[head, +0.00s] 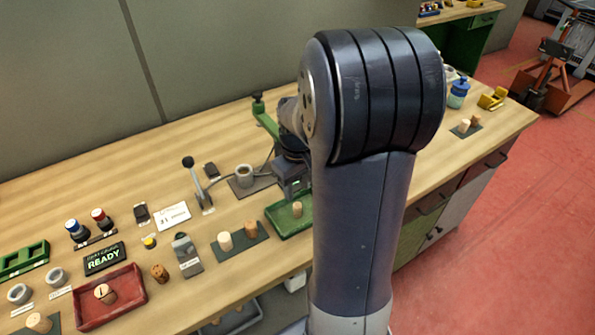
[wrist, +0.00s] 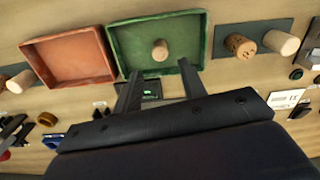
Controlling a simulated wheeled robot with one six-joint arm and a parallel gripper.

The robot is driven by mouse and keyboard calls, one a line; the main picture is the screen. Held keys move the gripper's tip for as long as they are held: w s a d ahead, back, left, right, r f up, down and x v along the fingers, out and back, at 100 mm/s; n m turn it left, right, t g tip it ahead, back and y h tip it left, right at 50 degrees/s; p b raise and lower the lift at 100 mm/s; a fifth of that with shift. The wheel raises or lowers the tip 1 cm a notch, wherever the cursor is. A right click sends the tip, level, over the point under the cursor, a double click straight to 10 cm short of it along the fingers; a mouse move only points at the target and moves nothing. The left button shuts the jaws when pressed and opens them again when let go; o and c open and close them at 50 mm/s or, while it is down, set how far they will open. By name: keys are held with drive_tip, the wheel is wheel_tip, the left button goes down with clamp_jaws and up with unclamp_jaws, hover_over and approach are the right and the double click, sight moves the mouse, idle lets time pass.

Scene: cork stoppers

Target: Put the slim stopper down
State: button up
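A small pale stopper (wrist: 160,50) stands in the green tray (wrist: 196,47) in the wrist view. It also shows in the head view (head: 297,209), inside the green tray (head: 277,227) beside my arm. It looks slim, but I cannot tell for sure that it is the slim stopper. My gripper (wrist: 160,68) is open, its two fingers apart with nothing between them. The stopper is past the fingertips, in line with the gap, and looks clear of both. My arm hides part of the green tray in the head view.
An orange-red tray (wrist: 70,60) lies left of the green tray in the wrist view, empty. A dark mat (head: 240,240) with two stoppers lies on the other side. A lever (head: 196,185), a grey ring (head: 243,175) and another red tray (head: 137,303) with a stopper share the bench.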

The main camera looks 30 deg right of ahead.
sight(298, 205)
wheel_tip(298, 205, up, 6)
drive_tip(key=shift+f, duration=0.25)
wheel_tip(298, 205, down, 12)
drive_tip(key=shift+f, duration=0.25)
drive_tip(key=shift+r, duration=1.85)
